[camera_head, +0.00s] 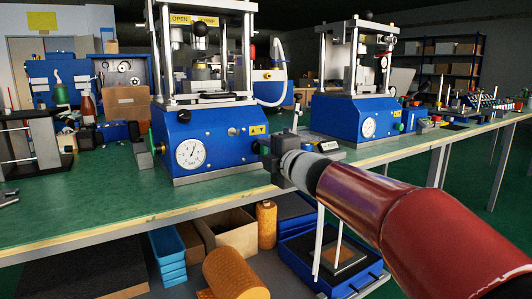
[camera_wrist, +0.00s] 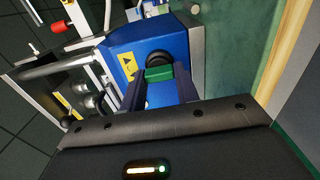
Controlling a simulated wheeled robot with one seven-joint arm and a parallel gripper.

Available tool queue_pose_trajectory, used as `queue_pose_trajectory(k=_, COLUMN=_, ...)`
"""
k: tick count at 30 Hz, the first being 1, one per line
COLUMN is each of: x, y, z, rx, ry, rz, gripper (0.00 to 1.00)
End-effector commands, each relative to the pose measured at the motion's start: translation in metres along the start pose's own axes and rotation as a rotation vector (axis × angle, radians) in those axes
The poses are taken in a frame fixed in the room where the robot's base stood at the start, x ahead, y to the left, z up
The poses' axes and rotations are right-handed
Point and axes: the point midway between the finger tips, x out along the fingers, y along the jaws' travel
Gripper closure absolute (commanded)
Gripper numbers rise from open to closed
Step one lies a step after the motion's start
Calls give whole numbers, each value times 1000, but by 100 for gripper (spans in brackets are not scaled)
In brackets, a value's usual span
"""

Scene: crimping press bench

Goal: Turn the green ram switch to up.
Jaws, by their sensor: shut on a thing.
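The green ram switch (camera_wrist: 158,74) is a small green handle on a round black base, on the side of the blue press housing (camera_wrist: 122,45). In the wrist view it sits between the two fingers of my gripper (camera_wrist: 159,79), which is shut on it. In the head view my gripper (camera_head: 270,161) is at the right side of the near press (camera_head: 215,128) and hides the switch there. The handle looks crosswise between the fingers; I cannot tell its exact set position.
A round gauge (camera_head: 191,154) is on the press front. A second blue press (camera_head: 345,115) stands to the right on the green bench (camera_head: 90,218). Under the bench are an orange roll (camera_head: 236,272), a cardboard box (camera_head: 232,228) and blue trays (camera_head: 167,252).

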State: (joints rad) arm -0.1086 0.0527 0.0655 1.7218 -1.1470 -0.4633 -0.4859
Motion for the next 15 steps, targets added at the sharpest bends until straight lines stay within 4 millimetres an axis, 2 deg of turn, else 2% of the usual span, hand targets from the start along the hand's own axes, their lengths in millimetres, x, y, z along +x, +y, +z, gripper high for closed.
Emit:
queue_pose_trajectory(k=4, x=0, y=-2, z=-1, rx=-2, ry=2, rz=-3, gripper=92)
queue_pose_trajectory(k=5, x=0, y=-2, z=-1, rx=-2, ry=2, rz=-3, gripper=68)
queue_pose_trajectory(k=9, x=0, y=-1, z=0, rx=-1, ry=1, rz=-2, gripper=50)
queue_pose_trajectory(k=15, x=0, y=-1, z=0, rx=0, ry=1, rz=-1, gripper=47)
